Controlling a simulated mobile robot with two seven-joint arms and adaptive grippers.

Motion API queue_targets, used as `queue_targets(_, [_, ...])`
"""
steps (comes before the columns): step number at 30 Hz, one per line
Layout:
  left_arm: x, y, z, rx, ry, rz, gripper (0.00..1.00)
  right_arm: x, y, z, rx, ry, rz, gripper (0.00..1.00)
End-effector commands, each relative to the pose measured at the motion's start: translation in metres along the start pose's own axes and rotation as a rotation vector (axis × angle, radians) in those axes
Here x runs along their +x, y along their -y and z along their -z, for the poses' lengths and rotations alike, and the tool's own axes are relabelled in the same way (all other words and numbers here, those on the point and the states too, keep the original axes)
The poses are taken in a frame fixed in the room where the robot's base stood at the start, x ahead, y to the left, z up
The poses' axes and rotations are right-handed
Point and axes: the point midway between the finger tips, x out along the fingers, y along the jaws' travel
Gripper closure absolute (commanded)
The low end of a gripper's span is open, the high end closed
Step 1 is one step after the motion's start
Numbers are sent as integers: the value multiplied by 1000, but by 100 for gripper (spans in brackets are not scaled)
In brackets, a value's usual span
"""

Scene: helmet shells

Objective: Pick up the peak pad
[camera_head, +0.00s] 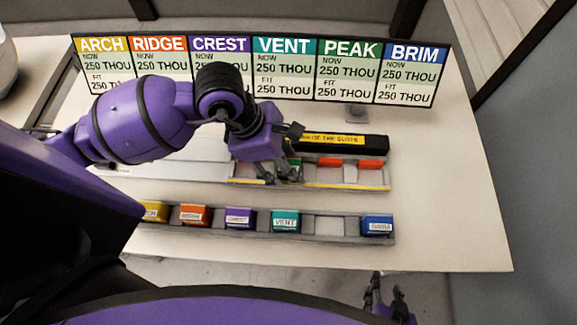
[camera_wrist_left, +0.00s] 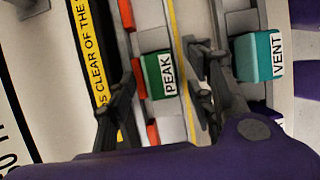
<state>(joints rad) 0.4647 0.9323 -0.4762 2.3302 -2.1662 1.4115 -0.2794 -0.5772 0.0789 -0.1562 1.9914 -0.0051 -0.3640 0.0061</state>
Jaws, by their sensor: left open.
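The peak pad is a green block with a white PEAK label (camera_wrist_left: 158,75). It sits in the rear slotted rail, and in the head view it is largely hidden by my left gripper (camera_head: 280,168). In the left wrist view my left gripper (camera_wrist_left: 165,58) is open, with one finger on each side of the pad. I cannot tell whether the fingers touch it. My right gripper (camera_head: 385,292) is at the bottom of the head view, empty, its fingers apart, away from the table.
The front rack (camera_head: 335,228) holds yellow, orange, purple, teal VENT (camera_head: 286,221) and blue (camera_head: 377,226) pads, with one empty place between teal and blue. A black bar with a yellow strip (camera_head: 335,139) stands behind the rear rail (camera_head: 372,187). The sign board (camera_head: 322,75) stands behind. The table's right side is clear.

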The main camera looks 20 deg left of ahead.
Motion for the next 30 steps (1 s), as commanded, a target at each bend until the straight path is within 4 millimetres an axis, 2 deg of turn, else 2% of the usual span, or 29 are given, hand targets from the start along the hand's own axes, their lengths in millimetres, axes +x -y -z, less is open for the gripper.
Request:
queue_targets(8, [5,1,0,1,0,1,52,2,1,8,-1,-14,2,60])
queue_targets(19, [5,0,0,1,0,1,99,2,1,4,-1,-6,2,60])
queue_targets(26, [4,0,0,1,0,1,100,0,0,-2,0,3,1,60])
queue_targets(30, [-1,-3,-2,2,0,-2,100,-2,0,2,1,-2,0,60])
